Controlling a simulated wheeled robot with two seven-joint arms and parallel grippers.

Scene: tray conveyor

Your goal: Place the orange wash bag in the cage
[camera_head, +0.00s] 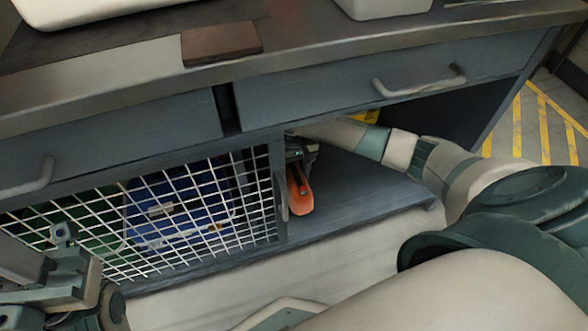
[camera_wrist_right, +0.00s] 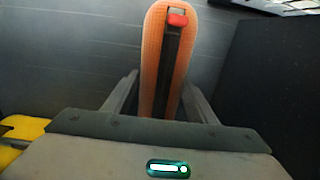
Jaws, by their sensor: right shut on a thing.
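The orange wash bag (camera_head: 300,192) is in the open compartment just right of the cage, below the drawers. My right gripper (camera_head: 301,160) reaches into that compartment and is shut on the bag. In the right wrist view the orange wash bag (camera_wrist_right: 152,50) stands between the fingers of my right gripper (camera_wrist_right: 160,90), with a dark strip and a red tab on it. The cage (camera_head: 243,240) has a white wire mesh front; blue and green things show behind it. My left gripper (camera_head: 75,260) is at the lower left, in front of the mesh; its fingertips are unclear.
Drawers with handles (camera_head: 420,84) sit above the compartments. A brown flat thing (camera_head: 222,43) and white trays lie on the counter. A yellow thing (camera_head: 366,117) is behind my right arm. A dark upright panel (camera_wrist_right: 265,80) stands right of the bag in the wrist view.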

